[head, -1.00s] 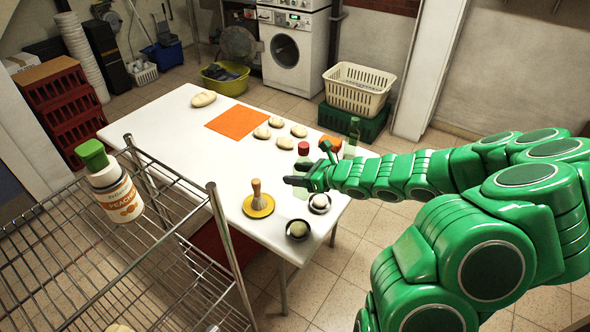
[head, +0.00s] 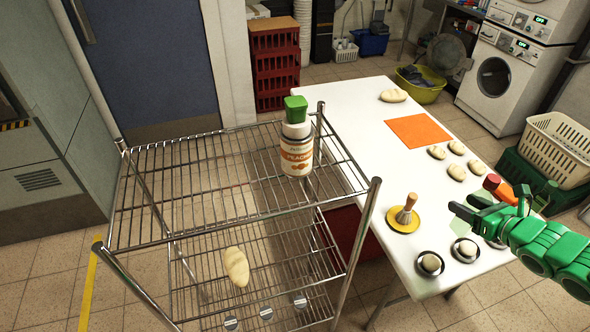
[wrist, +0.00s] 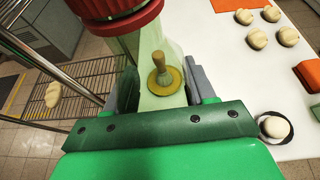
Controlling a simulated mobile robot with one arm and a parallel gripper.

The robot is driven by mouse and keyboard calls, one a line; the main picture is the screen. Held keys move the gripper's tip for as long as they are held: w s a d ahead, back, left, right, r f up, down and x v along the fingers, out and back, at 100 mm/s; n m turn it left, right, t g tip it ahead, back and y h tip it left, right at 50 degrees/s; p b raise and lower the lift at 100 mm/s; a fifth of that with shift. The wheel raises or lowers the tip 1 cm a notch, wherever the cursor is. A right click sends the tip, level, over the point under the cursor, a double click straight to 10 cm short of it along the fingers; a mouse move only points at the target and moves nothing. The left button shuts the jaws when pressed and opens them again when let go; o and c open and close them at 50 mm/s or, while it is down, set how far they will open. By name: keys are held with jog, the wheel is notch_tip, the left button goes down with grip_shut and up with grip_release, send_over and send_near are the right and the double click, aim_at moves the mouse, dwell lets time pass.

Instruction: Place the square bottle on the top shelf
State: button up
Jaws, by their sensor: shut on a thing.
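The square bottle is a clear, greenish bottle with a red cap (head: 492,181). My gripper (head: 468,209) is shut on it over the near right end of the white table. In the wrist view the bottle's see-through body (wrist: 150,62) stands between the fingers (wrist: 157,88), cap towards the top edge. Whether its base touches the table is hidden. The top shelf (head: 200,190) is the upper wire level of the metal rack at centre left, well left of my gripper. A peach jar (head: 297,150) with a green lid stands at its right back part.
The lower wire shelf holds a bread loaf (head: 236,266). The top shelf's left and middle are clear.

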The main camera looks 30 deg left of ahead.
notch_tip(320, 180, up, 28)
jog(key=w+a+r+n+g+y, duration=0.1)
jog(key=w+a+n+g, duration=0.1)
jog(key=a, duration=0.5)
jog(key=w+a+r+n+g+y, duration=0.2)
jog(key=w+a, duration=0.1)
jog(key=a, duration=0.4)
jog(key=n+g+h, duration=0.3)
jog(key=n+g, duration=1)
jog(key=g, duration=0.2)
send_over(241, 149)
jog(key=shift+s+f, duration=0.1)
jog(key=shift+f, duration=8.95)
jog(key=shift+f, duration=0.1)
jog(key=o, duration=1.2)
jog(key=shift+o, duration=0.2)
